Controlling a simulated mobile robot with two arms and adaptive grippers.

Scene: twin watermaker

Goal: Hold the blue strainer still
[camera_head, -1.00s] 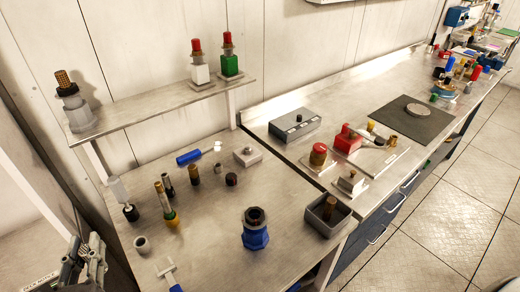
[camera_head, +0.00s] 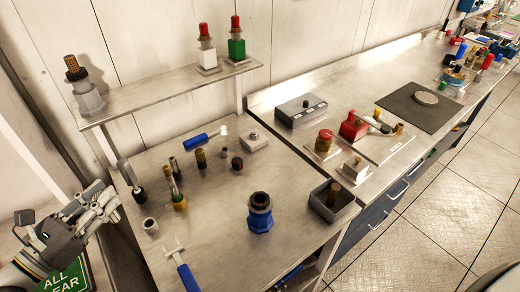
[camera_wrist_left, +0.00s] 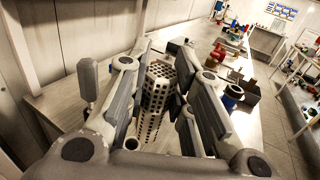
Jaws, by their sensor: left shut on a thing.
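The blue strainer (camera_head: 260,217), a blue faceted body with a dark round top, stands upright on the near bench. It also shows in the left wrist view (camera_wrist_left: 230,98), beyond the fingers. My left gripper (camera_head: 105,205) is at the left end of that bench, well apart from the blue strainer. My right gripper is not in view.
A dark tray (camera_head: 346,213) with a brass-coloured piece stands right of the strainer. Several small fittings and a blue-handled tool (camera_head: 186,276) lie to its left. A shelf (camera_head: 165,92) with housings runs along the wall. The bench around the strainer is mostly clear.

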